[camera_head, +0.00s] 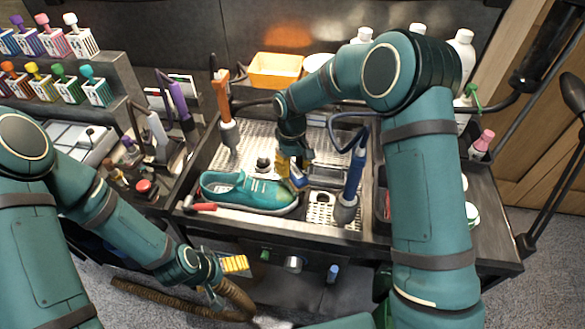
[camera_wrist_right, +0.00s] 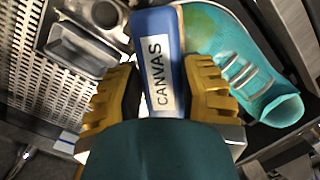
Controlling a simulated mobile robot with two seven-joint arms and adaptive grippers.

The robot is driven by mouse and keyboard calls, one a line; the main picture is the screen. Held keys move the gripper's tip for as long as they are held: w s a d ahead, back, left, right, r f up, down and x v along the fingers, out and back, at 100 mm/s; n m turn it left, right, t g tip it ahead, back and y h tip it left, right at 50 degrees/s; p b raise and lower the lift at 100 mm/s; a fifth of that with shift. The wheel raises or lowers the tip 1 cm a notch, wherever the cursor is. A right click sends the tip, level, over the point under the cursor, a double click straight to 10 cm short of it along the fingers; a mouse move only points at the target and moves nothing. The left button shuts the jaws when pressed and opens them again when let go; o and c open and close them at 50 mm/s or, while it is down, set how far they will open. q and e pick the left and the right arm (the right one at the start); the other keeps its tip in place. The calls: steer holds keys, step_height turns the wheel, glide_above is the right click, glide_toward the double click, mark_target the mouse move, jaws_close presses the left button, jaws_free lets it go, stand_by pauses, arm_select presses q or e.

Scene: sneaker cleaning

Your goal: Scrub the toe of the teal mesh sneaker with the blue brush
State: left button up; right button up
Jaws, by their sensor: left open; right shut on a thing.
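The teal mesh sneaker (camera_head: 240,188) lies in the sink tray with its toe to the right. In the right wrist view the sneaker (camera_wrist_right: 232,60) has a yellow-green patch on its toe. My right gripper (camera_head: 291,170) is shut on the blue brush (camera_head: 298,178), just above and beside the toe. In the wrist view the brush (camera_wrist_right: 155,60) bears a CANVAS label between the yellow fingers (camera_wrist_right: 158,95). My left gripper (camera_head: 228,277) is open and empty, low in front of the bench.
A red-handled tool (camera_head: 201,206) lies in front of the sneaker. A blue-handled tool (camera_head: 354,175) stands right of the toe, and an orange-handled one (camera_head: 223,98) stands behind the heel. A yellow bin (camera_head: 274,70) and white bottles (camera_head: 462,58) are at the back.

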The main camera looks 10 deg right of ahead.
steer(key=shift+s+a+f+b, duration=0.15)
steer(key=shift+s+a, duration=0.3)
steer(key=shift+s, duration=0.8)
steer(key=shift+s+a+b, duration=0.25)
steer(key=shift+s+a, duration=0.2)
steer(key=shift+s, duration=0.8)
steer(key=shift+s+a+f+b, duration=0.15)
steer(key=shift+s+a, duration=0.3)
steer(key=shift+s, duration=0.8)
steer(key=shift+c, duration=0.4)
steer(key=shift+s, duration=0.1)
steer(key=shift+s+d+r+p, duration=0.15)
steer(key=shift+r+p, duration=0.4)
steer(key=shift+r, duration=0.3)
steer(key=shift+d+r+p, duration=0.15)
steer(key=shift+r+p, duration=0.4)
steer(key=shift+r, duration=0.3)
jaws_close()
steer(key=r+p, duration=0.1)
steer(key=r, duration=0.1)
steer(key=shift+d+r+p, duration=0.3)
steer(key=shift+d+p, duration=0.05)
steer(key=shift+p, duration=0.05)
steer(key=r+p, duration=0.2)
steer(key=r, duration=0.1)
steer(key=shift+s+d, duration=0.15)
steer(key=shift+d, duration=0.2)
